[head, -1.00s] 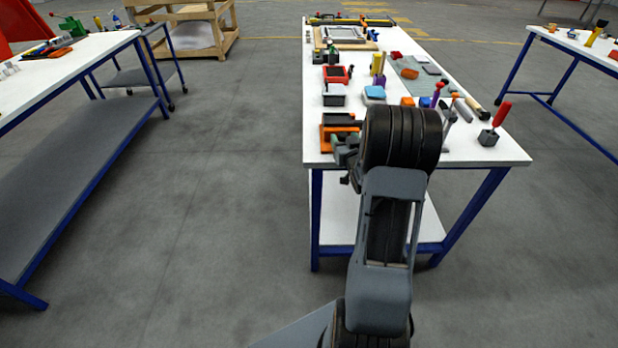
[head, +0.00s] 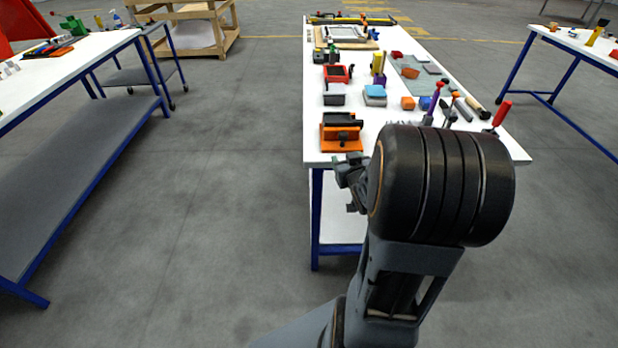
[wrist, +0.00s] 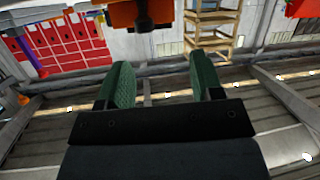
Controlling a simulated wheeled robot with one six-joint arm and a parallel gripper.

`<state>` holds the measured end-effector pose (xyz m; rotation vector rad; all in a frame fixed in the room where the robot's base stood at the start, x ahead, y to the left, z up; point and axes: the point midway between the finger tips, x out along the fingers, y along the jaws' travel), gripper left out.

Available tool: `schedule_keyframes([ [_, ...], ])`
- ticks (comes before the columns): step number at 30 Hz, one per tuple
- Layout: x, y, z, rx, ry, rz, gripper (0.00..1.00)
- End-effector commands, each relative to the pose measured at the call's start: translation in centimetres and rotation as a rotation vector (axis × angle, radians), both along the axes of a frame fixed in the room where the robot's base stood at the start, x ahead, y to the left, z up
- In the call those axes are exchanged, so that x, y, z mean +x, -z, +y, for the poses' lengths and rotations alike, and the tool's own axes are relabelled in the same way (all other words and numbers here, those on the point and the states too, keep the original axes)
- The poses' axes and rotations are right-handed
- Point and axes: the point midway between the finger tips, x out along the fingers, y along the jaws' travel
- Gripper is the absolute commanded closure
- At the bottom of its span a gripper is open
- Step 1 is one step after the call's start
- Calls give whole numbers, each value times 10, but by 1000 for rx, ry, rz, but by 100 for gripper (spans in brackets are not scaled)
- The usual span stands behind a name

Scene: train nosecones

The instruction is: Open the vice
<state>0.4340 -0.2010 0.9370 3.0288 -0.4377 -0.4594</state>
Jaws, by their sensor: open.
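An orange vice (head: 341,140) with dark jaws sits at the near left corner of the white workbench (head: 400,146). The gap between its jaws is too small to judge. My gripper (head: 352,182) is in front of the bench's near edge, close to the vice but apart from it, and partly hidden by my arm. In the wrist view my gripper (wrist: 160,75) shows two green fingers spread apart with nothing between them. An orange body with a dark knob (wrist: 140,13), which looks like the vice, is cut off at the top, beyond the fingertips.
Several tools and small boxes stand on the bench behind the vice, including a red box (head: 336,74) and a grey-black one (head: 334,95). Another workbench (head: 80,62) is at the left. The floor between the benches is clear.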

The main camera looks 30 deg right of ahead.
Motion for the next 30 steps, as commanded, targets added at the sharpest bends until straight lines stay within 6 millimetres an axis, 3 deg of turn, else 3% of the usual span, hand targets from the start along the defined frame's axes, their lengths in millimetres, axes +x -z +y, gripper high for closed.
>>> schedule_keyframes([
  [11, -6, -27, 50, 35, 9, 271, 40],
  [24, -46, -53, 119, 118, -47, 575, 40],
  [30, -64, -59, 140, 145, -78, 667, 40],
])
